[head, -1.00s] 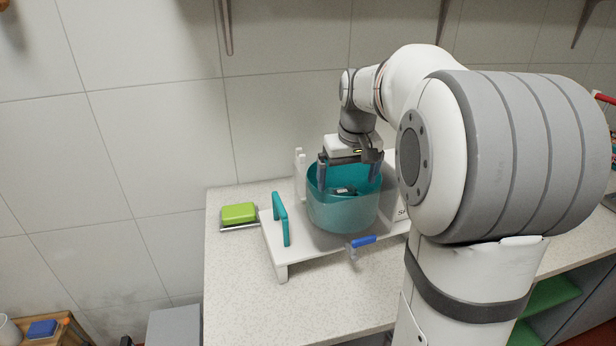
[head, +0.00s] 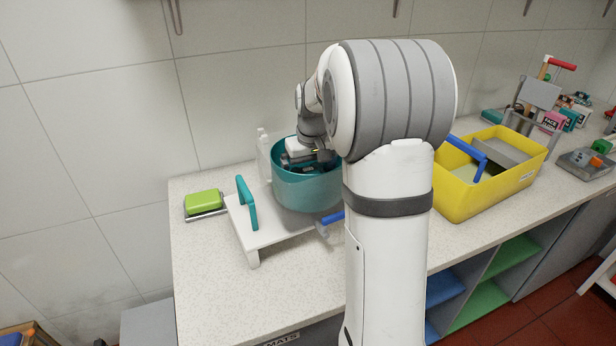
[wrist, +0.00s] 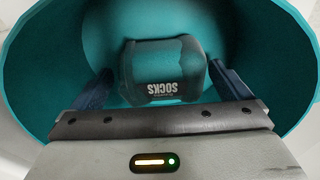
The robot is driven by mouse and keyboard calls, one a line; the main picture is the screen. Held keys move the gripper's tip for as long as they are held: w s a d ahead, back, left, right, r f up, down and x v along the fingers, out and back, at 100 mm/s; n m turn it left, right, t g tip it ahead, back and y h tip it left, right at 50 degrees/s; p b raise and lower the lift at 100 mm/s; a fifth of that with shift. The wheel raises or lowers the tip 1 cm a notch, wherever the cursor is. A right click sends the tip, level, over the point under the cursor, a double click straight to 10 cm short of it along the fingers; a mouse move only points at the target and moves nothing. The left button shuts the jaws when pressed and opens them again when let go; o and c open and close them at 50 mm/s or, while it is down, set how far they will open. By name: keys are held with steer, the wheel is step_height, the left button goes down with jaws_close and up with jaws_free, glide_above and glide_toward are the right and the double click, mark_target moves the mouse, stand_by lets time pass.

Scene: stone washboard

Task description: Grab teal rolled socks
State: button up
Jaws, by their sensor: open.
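The rolled socks (wrist: 165,58), a dark teal bundle with white "SOCKS" lettering, lie in a teal round tub (head: 305,193) on a white stand. In the wrist view the tub's inner wall (wrist: 45,65) surrounds them. My gripper (wrist: 160,78) is open and reaches down inside the tub, with one blue finger on each side of the socks. I cannot tell whether the fingers touch them. In the head view my gripper (head: 304,160) is partly hidden behind the tub's rim, and the socks are hard to make out.
The white stand (head: 270,232) has a teal handle (head: 246,203) at its left. A green block (head: 203,201) lies on a tray further left. A yellow crate (head: 490,190) stands to the right. A clear bottle (head: 264,155) is behind the tub. The left front counter is free.

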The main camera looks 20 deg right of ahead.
steer(key=shift+c, duration=0.4)
steer(key=c, duration=1)
steer(key=shift+r, duration=0.1)
